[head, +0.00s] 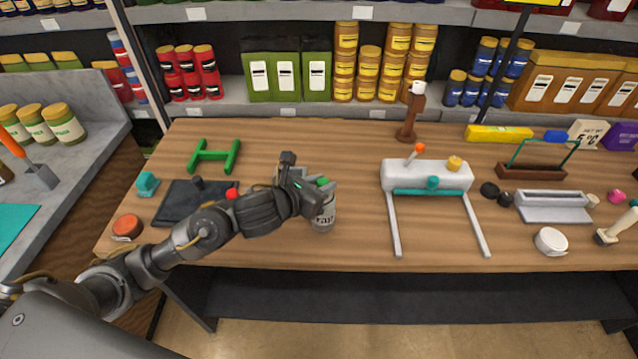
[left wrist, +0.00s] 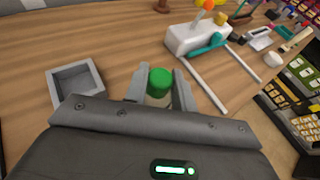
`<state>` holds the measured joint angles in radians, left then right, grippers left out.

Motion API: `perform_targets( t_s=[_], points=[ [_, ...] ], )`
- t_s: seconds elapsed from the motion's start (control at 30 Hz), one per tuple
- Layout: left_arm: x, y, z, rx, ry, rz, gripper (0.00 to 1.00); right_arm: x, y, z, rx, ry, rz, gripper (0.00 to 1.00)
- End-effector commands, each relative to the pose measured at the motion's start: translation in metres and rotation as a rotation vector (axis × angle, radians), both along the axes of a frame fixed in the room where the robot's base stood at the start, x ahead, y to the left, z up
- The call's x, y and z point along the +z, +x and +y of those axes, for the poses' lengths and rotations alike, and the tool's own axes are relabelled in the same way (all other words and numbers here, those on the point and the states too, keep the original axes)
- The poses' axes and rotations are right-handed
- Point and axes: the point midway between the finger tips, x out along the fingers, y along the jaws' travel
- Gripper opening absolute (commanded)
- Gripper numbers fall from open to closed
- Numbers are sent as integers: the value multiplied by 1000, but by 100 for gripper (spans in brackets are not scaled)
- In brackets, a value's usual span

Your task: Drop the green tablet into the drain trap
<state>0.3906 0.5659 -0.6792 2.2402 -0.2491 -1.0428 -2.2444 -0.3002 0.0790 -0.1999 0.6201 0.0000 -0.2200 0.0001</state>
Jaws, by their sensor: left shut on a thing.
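The green tablet (left wrist: 160,80) is a short green cylinder between the two fingers of my left gripper (left wrist: 161,90) in the left wrist view. The gripper is shut on it. In the head view my left gripper (head: 315,190) is over the table, and a bit of green (head: 322,181) shows at its fingers. My right gripper is not in view.
A square grey tray (left wrist: 54,92) stands beside the gripper. The white pump body (head: 430,174) with two long grey legs is to the right. A dark mat (head: 180,212) and a green H-shaped piece (head: 214,155) are to the left. The table's front strip is mostly clear.

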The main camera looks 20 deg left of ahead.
Motion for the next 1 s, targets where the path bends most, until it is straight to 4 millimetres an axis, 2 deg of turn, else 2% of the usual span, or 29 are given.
perform_targets(
  t_s=[0.13,0.17,0.33,0.87,1.0],
  points=[
    [0,0,0,0,0,0,0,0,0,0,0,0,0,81],
    [0,0,0,0,0,0,28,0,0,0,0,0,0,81],
    [0,0,0,0,0,0,51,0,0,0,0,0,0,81],
    [0,0,0,0,-1,0,51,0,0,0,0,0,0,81],
    [6,0,0,0,0,-1,51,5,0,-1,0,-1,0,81]
  ],
)
